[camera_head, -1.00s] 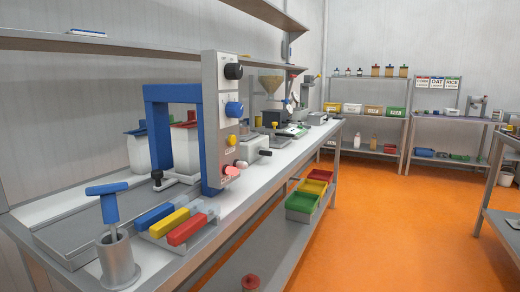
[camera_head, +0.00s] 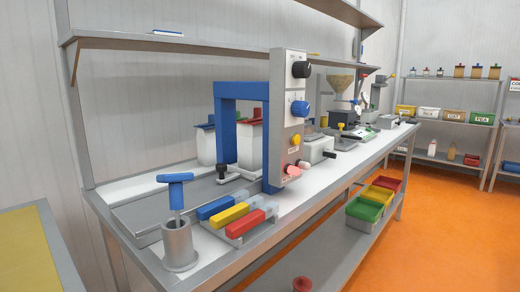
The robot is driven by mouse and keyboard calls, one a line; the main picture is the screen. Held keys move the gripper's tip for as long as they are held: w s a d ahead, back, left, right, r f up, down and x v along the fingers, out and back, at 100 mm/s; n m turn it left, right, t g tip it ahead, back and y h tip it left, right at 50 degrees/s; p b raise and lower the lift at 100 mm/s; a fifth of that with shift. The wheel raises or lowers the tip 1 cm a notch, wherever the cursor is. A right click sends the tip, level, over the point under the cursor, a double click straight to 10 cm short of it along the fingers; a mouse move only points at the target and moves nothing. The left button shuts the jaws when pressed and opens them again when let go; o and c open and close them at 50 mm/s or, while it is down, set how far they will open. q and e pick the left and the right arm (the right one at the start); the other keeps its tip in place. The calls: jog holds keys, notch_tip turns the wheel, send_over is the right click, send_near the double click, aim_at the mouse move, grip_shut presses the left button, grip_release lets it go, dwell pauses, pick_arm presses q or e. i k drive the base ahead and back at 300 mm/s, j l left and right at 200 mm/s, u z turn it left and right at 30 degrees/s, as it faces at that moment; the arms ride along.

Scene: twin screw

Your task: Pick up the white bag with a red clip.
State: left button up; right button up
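The white bag with a red clip (camera_head: 249,148) stands upright on the long bench, behind the blue frame (camera_head: 225,125) of a machine. The frame hides part of it, and the red clip shows only in part along its top. A second white bag with a blue clip (camera_head: 206,147) stands to its left. Neither of my grippers is in view.
The machine's grey control panel (camera_head: 287,150) rises in front, to the right of the bags. Blue, yellow and red handled tools (camera_head: 230,212) and a grey cup (camera_head: 180,245) with a blue-handled tool are near the bench front. A shelf (camera_head: 200,42) runs above.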

aim_at(249, 138)
jog(key=l+u, duration=0.15)
jog(key=u, duration=1)
jog(key=l+u, duration=0.3)
jog(key=l, duration=0.15)
jog(key=l+u, duration=0.3)
jog(key=l, duration=0.15)
jog(key=k+l+u, duration=0.15)
jog(key=l+u, duration=0.15)
jog(key=k+l+u, duration=0.25)
jog(key=l, duration=0.3)
jog(key=k+l+u, duration=0.1)
jog(key=l+u, duration=0.2)
jog(key=l, duration=0.1)
